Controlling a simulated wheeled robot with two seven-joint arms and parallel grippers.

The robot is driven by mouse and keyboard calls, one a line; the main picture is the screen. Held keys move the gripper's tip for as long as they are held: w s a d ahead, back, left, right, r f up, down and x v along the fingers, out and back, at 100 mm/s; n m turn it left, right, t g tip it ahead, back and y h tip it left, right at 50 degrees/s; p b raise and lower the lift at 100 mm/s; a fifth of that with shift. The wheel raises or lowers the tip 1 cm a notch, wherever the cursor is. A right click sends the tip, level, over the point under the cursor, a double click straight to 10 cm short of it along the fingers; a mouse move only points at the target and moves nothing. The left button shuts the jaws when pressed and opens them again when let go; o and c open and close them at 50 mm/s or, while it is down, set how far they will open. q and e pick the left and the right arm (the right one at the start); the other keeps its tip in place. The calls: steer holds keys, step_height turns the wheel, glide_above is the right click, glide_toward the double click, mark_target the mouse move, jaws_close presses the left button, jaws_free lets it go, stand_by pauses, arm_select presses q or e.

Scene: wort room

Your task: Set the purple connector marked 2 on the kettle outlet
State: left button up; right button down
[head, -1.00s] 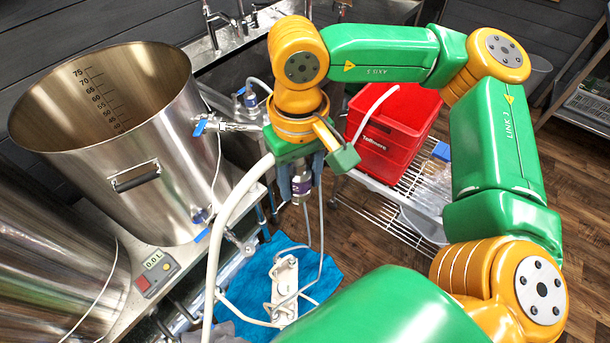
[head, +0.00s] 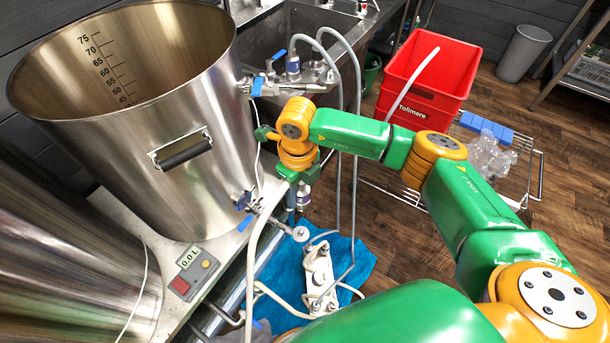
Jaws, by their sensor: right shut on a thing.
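My right gripper (head: 299,199) points down beside the big steel kettle (head: 150,120). It is shut on a connector (head: 304,195) with a purple band; its number is too small to read. The kettle's lower outlet (head: 262,212), with a blue-handled valve, sticks out to the right and ends in a round fitting (head: 300,234). The connector appears a little above this fitting; contact or gap between them cannot be told. My left gripper is not in view.
A second fitting with a blue handle (head: 257,87) sits higher on the kettle. A hosed connector (head: 293,66) stands by the sink. A white hose (head: 254,265) runs past the outlet. A white pump-like unit (head: 320,275) lies on a blue cloth (head: 360,262). A red crate (head: 440,70) stands right.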

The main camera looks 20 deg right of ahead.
mark_target(300, 230)
steer(key=f+m+b, duration=0.2)
steer(key=f, duration=0.3)
steer(key=f+m+b, duration=0.2)
steer(key=f+b, duration=0.1)
steer(key=f, duration=0.1)
steer(key=f+m+b, duration=0.3)
steer(key=f, duration=0.2)
steer(key=shift+s+a+f, duration=0.15)
steer(key=shift+s+f, duration=0.15)
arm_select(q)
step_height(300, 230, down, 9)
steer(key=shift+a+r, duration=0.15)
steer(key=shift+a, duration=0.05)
arm_select(e)
steer(key=shift+r, duration=0.1)
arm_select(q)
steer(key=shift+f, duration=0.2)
arm_select(e)
steer(key=shift+w, duration=0.2)
arm_select(q)
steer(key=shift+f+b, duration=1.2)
steer(key=shift+b, duration=0.05)
arm_select(e)
steer(key=shift+f, duration=1.3)
steer(key=shift+c, duration=1.4)
jaws_free()
